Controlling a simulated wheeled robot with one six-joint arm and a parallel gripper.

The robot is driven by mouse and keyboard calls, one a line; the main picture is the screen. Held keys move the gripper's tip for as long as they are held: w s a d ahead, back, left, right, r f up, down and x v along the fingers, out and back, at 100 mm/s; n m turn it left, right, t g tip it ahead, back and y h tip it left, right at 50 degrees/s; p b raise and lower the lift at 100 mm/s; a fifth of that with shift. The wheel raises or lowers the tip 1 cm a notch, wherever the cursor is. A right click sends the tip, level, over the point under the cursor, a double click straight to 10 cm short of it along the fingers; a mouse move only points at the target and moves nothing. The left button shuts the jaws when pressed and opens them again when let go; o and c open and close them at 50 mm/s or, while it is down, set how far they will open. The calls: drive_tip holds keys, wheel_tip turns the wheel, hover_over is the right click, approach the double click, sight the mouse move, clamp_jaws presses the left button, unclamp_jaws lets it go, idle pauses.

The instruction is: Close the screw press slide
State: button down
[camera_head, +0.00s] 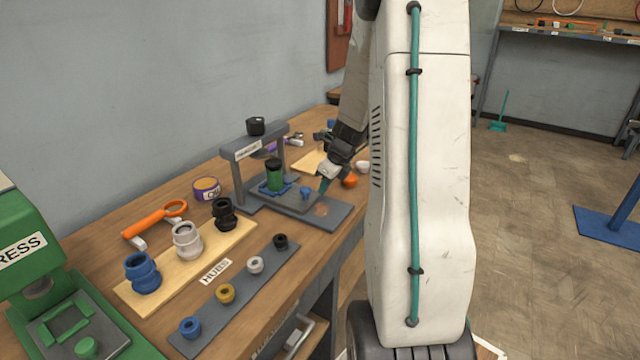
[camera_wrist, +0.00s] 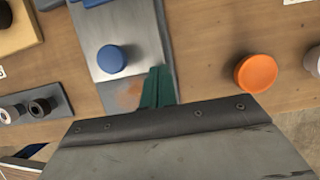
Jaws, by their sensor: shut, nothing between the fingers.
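The screw press is a grey bench frame (camera_head: 238,180) with a black knob (camera_head: 256,126) on top. Its light grey slide (camera_head: 290,203) lies on a darker base plate (camera_head: 334,217) and sticks out in front of the frame. A blue knob (camera_head: 305,192) stands near the slide's outer end. A green cylinder (camera_head: 274,178) with a black top sits in a blue holder near the frame. My gripper (camera_head: 323,187) has teal fingers that are shut and empty, just beyond the knob's outer side. In the wrist view the fingers (camera_wrist: 157,88) appear beside the blue knob (camera_wrist: 111,58), apart from it.
An orange round part (camera_head: 350,181) lies right of the base plate. A wooden board (camera_head: 205,250) with several hubs and a grey strip (camera_head: 240,292) with small rings lie left of the press. A green press (camera_head: 30,262) stands at the far left. The bench's front edge is close.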

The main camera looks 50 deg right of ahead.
sight(297, 200)
drive_tip(key=a+v, duration=0.1)
drive_tip(key=v, duration=0.7)
drive_tip(key=s+a+r+g, duration=0.1)
drive_tip(key=s+a+g, duration=0.1)
drive_tip(key=s+a, duration=0.3)
drive_tip(key=x, duration=0.5)
drive_tip(key=s+x, duration=0.1)
drive_tip(key=x, duration=0.2)
drive_tip(key=shift+w+d+f, duration=0.1)
drive_tip(key=shift+d+f, duration=0.3)
drive_tip(key=shift+f, duration=0.05)
drive_tip(key=w, duration=0.3)
drive_tip(key=shift+a+f, duration=0.3)
drive_tip(key=shift+f, duration=0.05)
drive_tip(key=shift+w, duration=0.6)
drive_tip(key=w, duration=0.3)
drive_tip(key=w+a, duration=0.1)
drive_tip(key=w, duration=0.2)
drive_tip(key=shift+w+a, duration=0.1)
drive_tip(key=shift+a, duration=0.05)
drive_tip(key=shift+w+r, duration=0.1)
drive_tip(key=shift+h, duration=0.3)
